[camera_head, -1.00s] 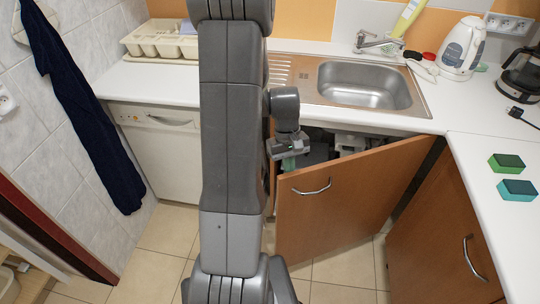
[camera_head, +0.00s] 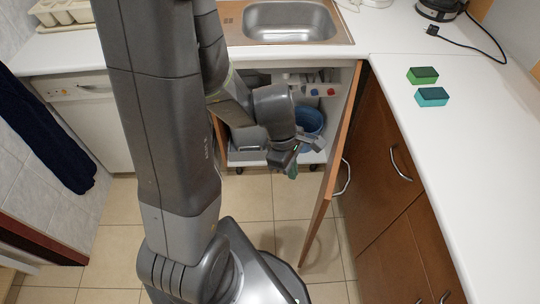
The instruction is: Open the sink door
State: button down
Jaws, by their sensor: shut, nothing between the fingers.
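The sink door (camera_head: 336,160) is a brown wooden cabinet door hinged on the right. It stands swung wide out from the cabinet, seen almost edge-on, with its metal handle (camera_head: 344,178) on the right side, toward the neighbouring drawers. My gripper (camera_head: 297,166) is in front of the open cabinet, left of the door's inner face and apart from the handle. Its fingers are small in view and look closed with nothing held. My arm hides the left part of the cabinet opening.
Inside the cabinet are a blue bucket (camera_head: 310,122) and pipes under the sink (camera_head: 290,22). Brown drawers (camera_head: 395,165) stand close right of the door. The white counter (camera_head: 460,150) carries two sponges (camera_head: 424,76). A dishwasher (camera_head: 90,118) is at left. Tiled floor (camera_head: 255,200) is clear.

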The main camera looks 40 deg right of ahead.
aim_at(333, 176)
jog(key=s+d+n+p, duration=0.1)
jog(key=s+d, duration=0.3)
jog(key=s, duration=0.3)
jog(key=s+d+n+p, duration=0.1)
jog(key=s+d+p, duration=0.1)
jog(key=s+d, duration=0.2)
jog(key=shift+s+d, duration=0.35)
jog(key=shift+s, duration=1.5)
